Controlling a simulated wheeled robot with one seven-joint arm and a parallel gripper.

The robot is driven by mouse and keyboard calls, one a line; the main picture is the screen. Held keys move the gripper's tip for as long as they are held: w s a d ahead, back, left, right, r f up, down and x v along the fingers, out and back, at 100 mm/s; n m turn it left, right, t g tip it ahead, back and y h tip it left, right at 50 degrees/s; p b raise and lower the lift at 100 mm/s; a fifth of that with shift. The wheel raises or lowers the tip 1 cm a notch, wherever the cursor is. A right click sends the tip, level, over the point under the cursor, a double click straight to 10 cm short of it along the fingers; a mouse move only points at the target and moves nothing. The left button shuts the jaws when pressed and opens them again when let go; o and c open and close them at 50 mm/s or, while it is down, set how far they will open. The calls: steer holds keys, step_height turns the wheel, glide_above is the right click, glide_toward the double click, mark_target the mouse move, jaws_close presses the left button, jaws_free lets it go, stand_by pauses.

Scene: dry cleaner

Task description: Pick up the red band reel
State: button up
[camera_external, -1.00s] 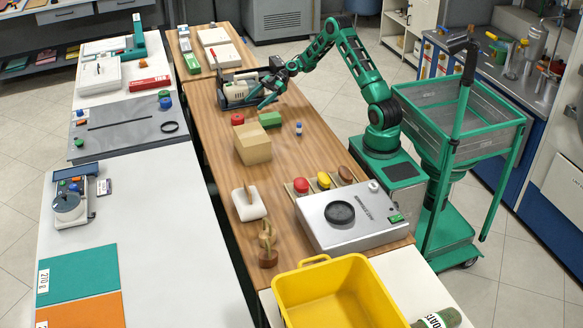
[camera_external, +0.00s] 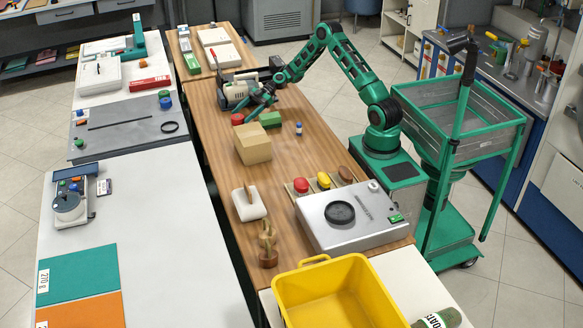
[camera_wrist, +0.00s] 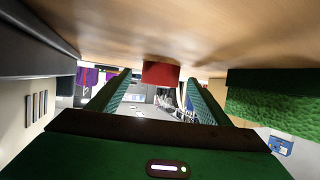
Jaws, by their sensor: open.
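The red band reel (camera_external: 238,119) stands on the wooden table, left of the green block. My gripper (camera_external: 252,107) is low over the table, just behind and to the right of the reel. In the wrist view the red reel (camera_wrist: 161,73) shows beyond the fingertips, between the two open green fingers (camera_wrist: 158,84). The reel is apart from the fingers as far as I can see, and nothing is held.
A green block (camera_external: 270,119) lies close right of the reel; it also fills the right of the wrist view (camera_wrist: 272,97). A cardboard box (camera_external: 253,147) stands in front. A cream and dark machine (camera_external: 234,91) is behind. A small blue-capped bottle (camera_external: 299,128) is to the right.

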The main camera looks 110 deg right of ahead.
steer(key=shift+x, duration=1.05)
steer(key=c, duration=1.2)
steer(key=shift+r, duration=0.1)
